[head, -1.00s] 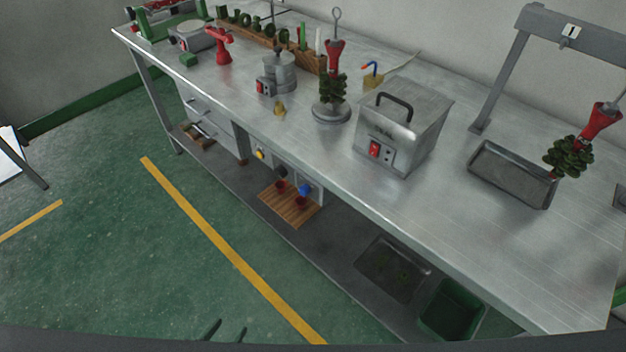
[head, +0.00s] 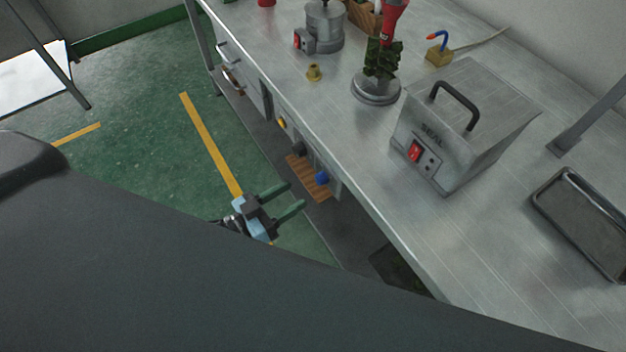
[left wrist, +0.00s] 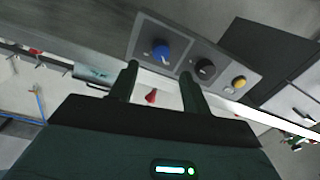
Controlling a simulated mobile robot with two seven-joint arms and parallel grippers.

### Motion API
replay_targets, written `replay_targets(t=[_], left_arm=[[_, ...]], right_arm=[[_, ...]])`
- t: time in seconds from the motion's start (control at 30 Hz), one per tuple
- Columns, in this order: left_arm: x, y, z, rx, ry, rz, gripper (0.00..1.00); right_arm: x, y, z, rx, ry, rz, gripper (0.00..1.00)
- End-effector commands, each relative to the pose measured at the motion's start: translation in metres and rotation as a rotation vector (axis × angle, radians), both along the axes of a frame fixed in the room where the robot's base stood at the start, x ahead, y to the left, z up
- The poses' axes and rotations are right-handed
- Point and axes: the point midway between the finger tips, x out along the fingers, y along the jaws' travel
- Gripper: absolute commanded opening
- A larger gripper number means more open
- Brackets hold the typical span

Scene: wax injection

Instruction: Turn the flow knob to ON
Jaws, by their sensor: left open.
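A control panel (left wrist: 181,57) sits under the bench's front edge. It carries a blue knob (head: 322,178), a black knob (head: 299,149) and a yellow button or knob (head: 281,122). In the left wrist view the blue knob (left wrist: 160,50) has a pale mark, with the black knob (left wrist: 205,68) and yellow one (left wrist: 239,82) to its right. No readable label shows which is the flow knob. My left gripper (head: 296,195) is open and empty, its fingers pointing toward the panel. In the left wrist view the blue knob appears beyond and between the fingertips, apart from them. My right gripper is out of view.
The steel bench's front edge (head: 392,232) overhangs the panel. A wooden board (head: 308,180) lies on the shelf below. On the bench stand a SEAL-marked metal box (head: 466,122), a stand with a green wax tree (head: 378,88) and a tray (head: 588,222). Green floor is open at left.

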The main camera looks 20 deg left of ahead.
Motion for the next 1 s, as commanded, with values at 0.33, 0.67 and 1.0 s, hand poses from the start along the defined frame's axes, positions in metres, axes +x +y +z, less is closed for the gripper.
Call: replay_targets(t=[0.33, 0.67, 1.0], left_arm=[[0.042, -0.029, 0.001, 0.0, -0.001, 0.001, 0.48], [0.052, -0.037, 0.0, 0.001, 0.0, 0.0, 0.48], [0.052, -0.037, 0.001, 0.001, 0.0, 0.001, 0.22]], right_arm=[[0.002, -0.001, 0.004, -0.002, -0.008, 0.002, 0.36], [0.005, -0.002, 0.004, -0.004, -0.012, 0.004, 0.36], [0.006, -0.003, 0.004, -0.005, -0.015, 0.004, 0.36]])
